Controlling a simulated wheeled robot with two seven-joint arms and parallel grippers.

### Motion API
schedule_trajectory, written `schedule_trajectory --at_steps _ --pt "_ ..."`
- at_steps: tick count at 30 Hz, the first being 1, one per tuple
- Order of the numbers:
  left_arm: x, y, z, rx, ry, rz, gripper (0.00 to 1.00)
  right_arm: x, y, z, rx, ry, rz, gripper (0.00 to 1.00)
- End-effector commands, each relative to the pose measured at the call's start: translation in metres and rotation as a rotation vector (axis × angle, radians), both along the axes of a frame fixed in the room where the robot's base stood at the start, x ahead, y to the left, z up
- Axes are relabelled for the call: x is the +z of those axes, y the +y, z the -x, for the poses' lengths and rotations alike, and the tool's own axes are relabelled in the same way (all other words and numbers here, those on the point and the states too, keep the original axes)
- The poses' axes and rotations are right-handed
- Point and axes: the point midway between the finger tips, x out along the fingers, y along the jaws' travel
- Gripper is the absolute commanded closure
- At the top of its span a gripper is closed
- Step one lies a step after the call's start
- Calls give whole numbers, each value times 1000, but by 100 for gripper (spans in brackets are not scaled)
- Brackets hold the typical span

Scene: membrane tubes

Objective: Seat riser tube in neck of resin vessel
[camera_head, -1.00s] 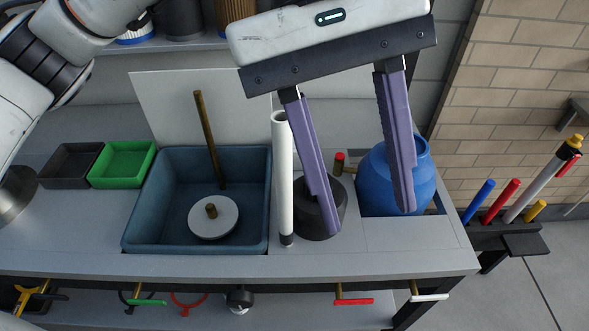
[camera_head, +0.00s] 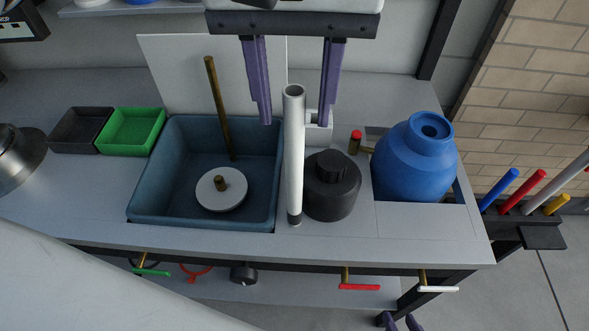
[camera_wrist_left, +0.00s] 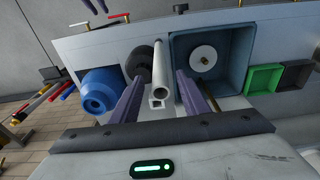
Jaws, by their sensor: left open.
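The riser tube (camera_head: 293,160) is a white hollow tube with a dark lower end, standing upright on the bench; its open top also shows in the left wrist view (camera_wrist_left: 160,92). The resin vessel (camera_head: 412,162) is a blue rounded vessel with an open neck (camera_head: 431,126), sitting in a bench cutout at right; it shows in the wrist view (camera_wrist_left: 100,90). My left gripper (camera_head: 295,125) is open and empty, its purple fingers spread either side of the tube's upper part; contact is not seen. Only purple tips of my right gripper (camera_head: 401,321) show at the bottom edge.
A black capped jar (camera_head: 332,190) stands close right of the tube. A blue-grey basin (camera_head: 140,205) with a brown rod and white disc is left. A red-capped valve (camera_head: 355,142) is beside the vessel. Green (camera_head: 131,130) and black trays lie far left. The front bench strip is clear.

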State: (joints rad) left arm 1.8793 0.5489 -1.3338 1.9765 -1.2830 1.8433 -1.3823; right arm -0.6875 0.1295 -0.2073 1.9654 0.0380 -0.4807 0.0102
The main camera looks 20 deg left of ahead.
Motion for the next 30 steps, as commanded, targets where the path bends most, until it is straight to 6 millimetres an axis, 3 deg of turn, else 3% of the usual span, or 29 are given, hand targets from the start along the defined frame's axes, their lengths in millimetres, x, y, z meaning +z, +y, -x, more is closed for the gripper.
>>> schedule_trajectory --at_steps 6,13,21,30 --pt "-23 1 -3 0 0 0 58 -1 0 1 0 3 0 69" --pt "-25 1 -3 0 1 1 58 -3 -1 2 -2 6 1 69" --pt "-24 1 -3 0 0 1 100 -3 -1 1 -2 5 1 69" --pt "-23 1 -3 0 0 1 100 -2 -1 0 -2 2 1 69"
